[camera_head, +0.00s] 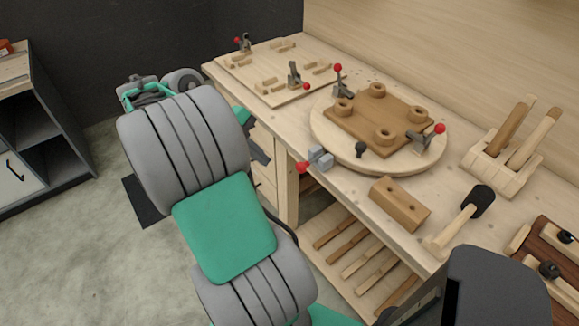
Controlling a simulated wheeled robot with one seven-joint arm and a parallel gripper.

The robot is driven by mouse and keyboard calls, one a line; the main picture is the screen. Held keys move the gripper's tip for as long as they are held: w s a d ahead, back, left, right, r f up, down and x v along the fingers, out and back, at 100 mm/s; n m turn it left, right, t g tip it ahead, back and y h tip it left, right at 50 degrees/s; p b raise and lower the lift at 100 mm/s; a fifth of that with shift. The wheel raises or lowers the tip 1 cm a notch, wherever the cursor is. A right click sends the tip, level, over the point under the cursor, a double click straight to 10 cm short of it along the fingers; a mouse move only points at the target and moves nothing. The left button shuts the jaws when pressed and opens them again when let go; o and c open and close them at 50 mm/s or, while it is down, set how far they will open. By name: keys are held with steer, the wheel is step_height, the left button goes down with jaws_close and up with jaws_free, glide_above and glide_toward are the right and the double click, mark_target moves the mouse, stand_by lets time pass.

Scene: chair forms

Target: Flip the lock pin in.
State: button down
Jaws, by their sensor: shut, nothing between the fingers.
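The lock pin (303,167), with a red end, sticks out to the left from a grey block (320,158) at the bench's front edge, beside the round wooden turntable (326,141). The pin's exact seating is too small to tell. The arm hides the rest of my gripper.
A brown plate (372,116) with several round cups and red-tipped clamps lies on the turntable, with a black knob (361,149) by its front edge. A wooden block (400,204) and mallet (462,217) lie to the right. A fixture board (262,87) is behind left.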

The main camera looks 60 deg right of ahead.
mark_target(303, 166)
steer(key=s+d+f, duration=0.5)
steer(key=f, duration=0.1)
steer(key=shift+s+d+f+p, duration=0.15)
steer(key=shift+d+f+p, duration=0.2)
steer(key=shift+d+f, duration=0.05)
